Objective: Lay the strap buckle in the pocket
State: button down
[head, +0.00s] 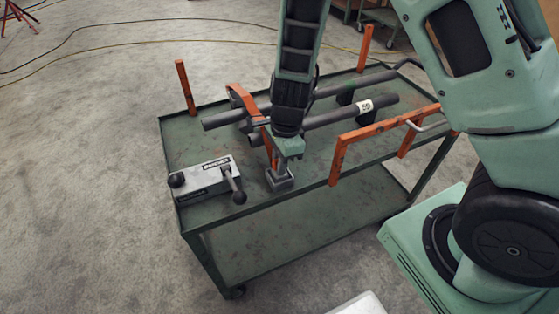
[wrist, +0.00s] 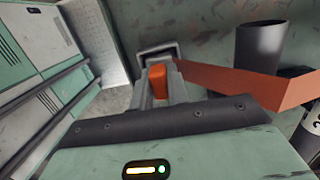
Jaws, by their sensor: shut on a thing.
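My gripper (wrist: 158,84) points down over the cart's near edge and is shut on an orange piece, which I take for the strap buckle (wrist: 157,80). In the head view my gripper (head: 279,166) hides most of that piece. A small grey square-rimmed pocket (head: 280,183) is on the cart top right below the fingertips; it also shows just beyond them in the wrist view (wrist: 158,49). Whether the buckle touches the pocket or is inside it, I cannot tell. The orange strap (head: 244,98) runs from the pipes down towards my gripper.
Dark pipes (head: 224,120) lie across the green cart (head: 190,150), left of an orange rail (head: 372,131). Orange posts (head: 186,87) stand at its edges. A grey block with black-knobbed levers (head: 205,182) sits left of my gripper. The floor (head: 80,190) left of the cart is clear.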

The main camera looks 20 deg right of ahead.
jog(key=shift+f, duration=0.1)
jog(key=c, duration=1.3)
grip_release()
jog(key=r+p, duration=0.1)
jog(key=r, duration=0.4)
jog(key=d+r+p, duration=0.1)
jog(key=r+p, duration=0.1)
jog(key=r, duration=0.4)
jog(key=d+r+p, duration=0.1)
jog(key=r, duration=0.5)
jog(key=shift+r+p, duration=0.15)
jog(key=shift+p, duration=0.2)
jog(key=s+a+r+n, duration=0.2)
jog(key=s+n, duration=0.4)
jog(key=n, duration=0.2)
jog(key=s+a+r+n, duration=0.2)
jog(key=s+a+n, duration=0.1)
jog(key=s+n, duration=0.4)
jog(key=s+a+r+n, duration=0.2)
jog(key=s+a+n, duration=0.1)
jog(key=s+n, duration=0.4)
jog(key=shift+a+r+n+h, duration=0.1)
jog(key=shift+n+h, duration=0.3)
jog(key=shift+n, duration=1.5)
